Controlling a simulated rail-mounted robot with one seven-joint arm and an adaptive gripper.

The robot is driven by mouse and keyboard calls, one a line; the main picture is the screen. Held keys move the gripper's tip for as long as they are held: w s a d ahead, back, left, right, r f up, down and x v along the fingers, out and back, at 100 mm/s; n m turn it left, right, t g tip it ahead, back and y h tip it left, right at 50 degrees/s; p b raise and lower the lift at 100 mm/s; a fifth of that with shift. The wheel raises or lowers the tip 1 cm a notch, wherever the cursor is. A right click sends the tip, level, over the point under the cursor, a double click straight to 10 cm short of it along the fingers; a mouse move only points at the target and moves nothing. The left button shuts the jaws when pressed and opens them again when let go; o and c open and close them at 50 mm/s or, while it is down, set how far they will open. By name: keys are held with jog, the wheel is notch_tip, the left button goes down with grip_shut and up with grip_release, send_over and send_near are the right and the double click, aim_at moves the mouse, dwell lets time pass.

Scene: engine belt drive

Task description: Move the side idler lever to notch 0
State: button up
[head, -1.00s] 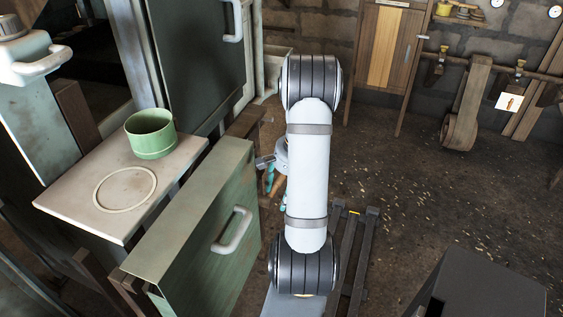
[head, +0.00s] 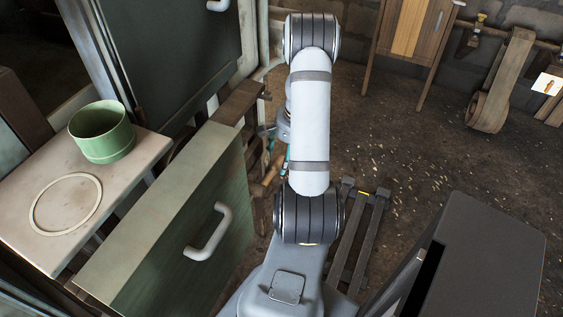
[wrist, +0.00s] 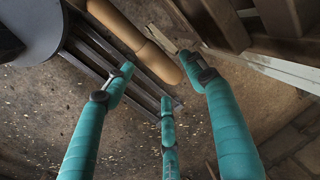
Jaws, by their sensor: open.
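No part is clearly recognizable as the side idler lever, and no numbered notches can be read. In the wrist view, a tan rounded bar (wrist: 138,38) with a seam across it lies beyond the fingers; I cannot tell whether it belongs to the lever. My gripper (wrist: 160,76) has teal fingers spread apart with nothing between them, and the bar appears apart from them. In the head view, the gripper is mostly hidden behind my arm; only a little teal (head: 286,158) shows beside the green cabinet. A small tan piece (head: 268,176) shows to its left.
A green cabinet panel (head: 185,215) with a white handle (head: 209,232) stands left of my arm. A pale table (head: 45,255) holds a green cup (head: 102,132) and a flat ring (head: 66,203). A dark box (head: 475,265) is at lower right.

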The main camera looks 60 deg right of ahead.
jog(key=shift+w+f, duration=0.25)
jog(key=shift+f, duration=1.05)
jog(key=shift+c, duration=1.1)
jog(key=c, duration=1.1)
jog(key=shift+d, duration=0.1)
grip_shut()
